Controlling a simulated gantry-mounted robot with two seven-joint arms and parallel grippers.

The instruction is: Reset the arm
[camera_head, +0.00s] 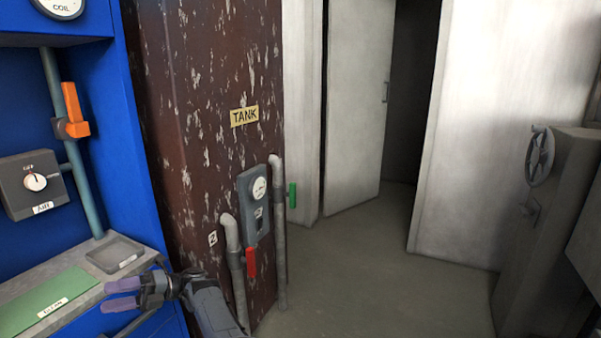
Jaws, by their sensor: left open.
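My left gripper (122,294) is at the lower left, in front of the ledge of the blue cabinet. Its two purple-grey fingers point left and stand apart, with nothing seen between them. My left forearm runs from it down to the bottom edge. My right gripper is not in the picture.
The blue cabinet (103,91) has an orange lever (76,110), a dial box (33,184) and a grey ledge tray (113,253). A rusty tank (215,60) carries a gauge box (254,205), pipes and a red handle (251,262). Floor (380,265) is clear before the ajar door (357,100).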

